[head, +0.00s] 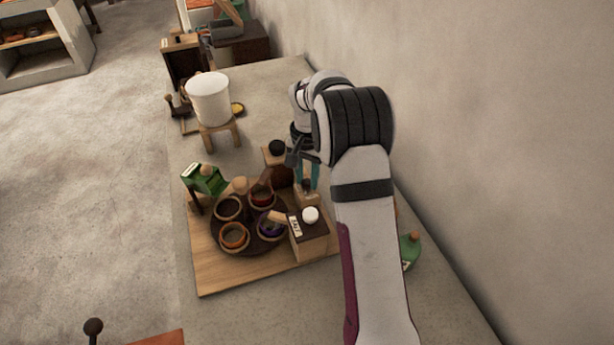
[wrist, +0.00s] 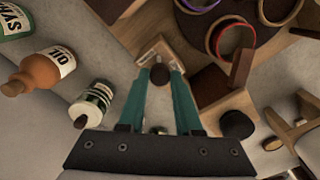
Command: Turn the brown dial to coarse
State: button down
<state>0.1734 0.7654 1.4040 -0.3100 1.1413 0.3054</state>
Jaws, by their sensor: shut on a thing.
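The brown dial (wrist: 159,77) is a small dark round knob on a light wooden block (wrist: 150,52). In the wrist view it sits between the tips of my gripper's two teal fingers (wrist: 160,84), which are shut on it. In the head view my gripper (head: 307,176) points down at the block (head: 306,199), behind the salt box. The fingers and arm partly cover the dial there. Pale marks show on the block beside the dial, but they are too small to read, so I cannot tell its setting.
A salt box (head: 312,246) with a white knob stands close in front. A dark round tray (head: 239,245) with several bowls lies to the left. A white bucket (head: 209,99) stands behind. In the wrist view, an oil bottle (wrist: 45,72) and a green-labelled bottle (wrist: 96,101) are at left.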

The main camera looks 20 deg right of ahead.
aim_at(307, 182)
jog(key=n, duration=0.6)
jog(key=shift+w+d+n, duration=0.1)
jog(key=shift+n, duration=0.2)
dwell(0.4)
jog(key=c, duration=0.6)
grip_release()
notch_tip(307, 182, up, 16)
jog(key=shift+f, duration=0.1)
